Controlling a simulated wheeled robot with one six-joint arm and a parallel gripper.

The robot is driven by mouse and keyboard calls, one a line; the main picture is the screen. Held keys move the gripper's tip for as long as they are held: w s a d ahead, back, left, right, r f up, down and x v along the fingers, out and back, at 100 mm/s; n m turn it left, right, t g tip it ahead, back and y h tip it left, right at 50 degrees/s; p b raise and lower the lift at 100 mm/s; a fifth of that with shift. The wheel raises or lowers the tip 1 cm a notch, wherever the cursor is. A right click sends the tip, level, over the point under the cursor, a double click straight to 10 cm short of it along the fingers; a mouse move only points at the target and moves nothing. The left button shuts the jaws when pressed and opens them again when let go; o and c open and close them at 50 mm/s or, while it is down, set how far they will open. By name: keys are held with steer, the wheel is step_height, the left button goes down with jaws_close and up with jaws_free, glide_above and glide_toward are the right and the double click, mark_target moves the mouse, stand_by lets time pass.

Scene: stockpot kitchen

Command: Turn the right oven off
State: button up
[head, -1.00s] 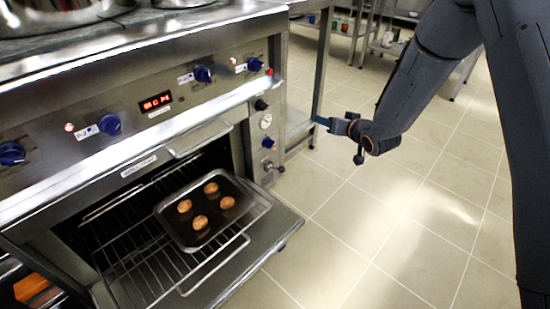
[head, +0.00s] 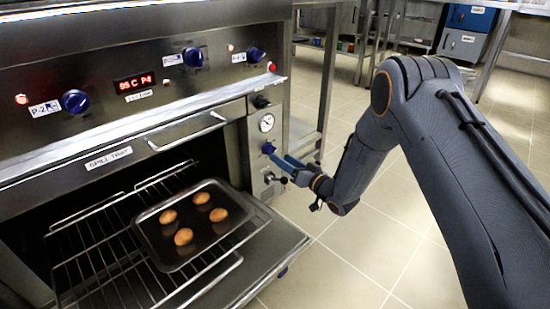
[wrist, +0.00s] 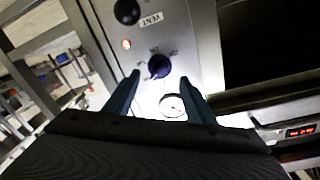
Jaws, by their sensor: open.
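The oven (head: 102,185) stands open on the left in the head view. Its narrow right panel carries a blue knob (head: 268,148), which also shows in the wrist view (wrist: 159,66) with a pale pointer mark and small labels around it. A small lit red lamp (wrist: 126,44) is beside it. My gripper (head: 281,159) is open, with its fingertips right at this knob. In the wrist view, the gripper (wrist: 161,73) has one finger on each side of the knob; I cannot tell whether they touch it.
A gauge (head: 267,123) and a black knob (head: 262,101) are above the blue knob; another black knob, marked VENT (wrist: 127,12), is below. The lowered door (head: 262,243) juts out under a rack and a tray (head: 150,239) of several cookies. The floor to the right is clear.

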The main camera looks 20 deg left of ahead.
mark_target(270, 151)
steer(key=b+x, duration=0.2)
steer(key=x, duration=0.3)
steer(key=shift+w+a, duration=0.15)
steer(key=shift+a, duration=0.15)
steer(key=shift+c, duration=0.4)
steer(key=c, duration=1)
steer(key=shift+o, duration=0.2)
steer(key=shift+n, duration=0.3)
steer(key=n+y+p, duration=0.1)
steer(key=n+p, duration=0.3)
steer(key=n, duration=0.7)
steer(key=shift+f+n, duration=0.15)
steer(key=shift+n, duration=0.15)
steer(key=shift+g, duration=0.3)
